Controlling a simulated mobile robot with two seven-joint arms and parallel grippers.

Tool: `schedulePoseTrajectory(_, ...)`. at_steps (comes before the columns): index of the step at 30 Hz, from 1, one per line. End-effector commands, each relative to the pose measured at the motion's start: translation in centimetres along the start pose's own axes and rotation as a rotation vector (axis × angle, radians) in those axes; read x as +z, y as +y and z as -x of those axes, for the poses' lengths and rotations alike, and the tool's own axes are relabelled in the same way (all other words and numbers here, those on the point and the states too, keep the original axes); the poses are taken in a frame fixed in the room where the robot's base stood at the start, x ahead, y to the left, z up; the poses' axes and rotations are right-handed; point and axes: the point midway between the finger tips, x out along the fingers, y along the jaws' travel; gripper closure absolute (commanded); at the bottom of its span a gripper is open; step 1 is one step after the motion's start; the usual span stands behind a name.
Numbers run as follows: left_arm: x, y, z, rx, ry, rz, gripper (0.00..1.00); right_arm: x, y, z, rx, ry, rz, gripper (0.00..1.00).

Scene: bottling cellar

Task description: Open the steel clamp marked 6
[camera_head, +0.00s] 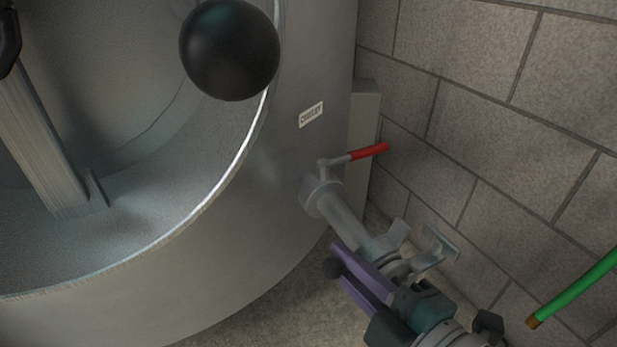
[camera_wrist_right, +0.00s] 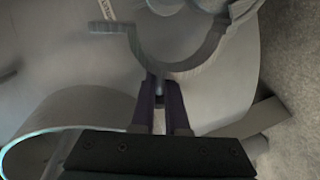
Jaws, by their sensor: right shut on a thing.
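A grey steel clamp (camera_head: 436,246) is around or beside the end of the outlet pipe (camera_head: 343,212) below the tank valve. In the right wrist view it shows as a C-shaped half ring (camera_wrist_right: 180,64) with flat lugs at its ends, its gap facing up. No mark 6 is legible. My right gripper (camera_head: 340,265), with purple fingers, is at the lower side of the pipe. In the right wrist view its fingertips (camera_wrist_right: 161,86) are shut on a small grey part at the ring's bottom, apparently of the clamp.
The big steel tank (camera_head: 290,180) fills the left, with a black ball knob (camera_head: 230,50) close to the camera. A red-handled valve (camera_head: 370,152) is above the pipe. A block wall (camera_head: 500,130) stands right, with a green hose (camera_head: 590,282) before it.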

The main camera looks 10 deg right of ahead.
Motion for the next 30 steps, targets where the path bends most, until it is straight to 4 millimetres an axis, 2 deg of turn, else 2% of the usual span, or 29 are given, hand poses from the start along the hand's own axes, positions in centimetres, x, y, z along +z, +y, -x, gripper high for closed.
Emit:
schedulePoseTrajectory(12, 0.3, 0.3, -1.2, 0.007, 0.001, 0.007, 0.50, -1.1, -2.2, -0.4, 0.002, -0.060, 0.306, 1.00)
schedulePoseTrajectory(30, 0.6, 0.1, -1.7, 0.000, -0.001, -0.002, 0.50, -1.3, -3.2, -0.5, -0.006, -0.061, 0.301, 1.00)
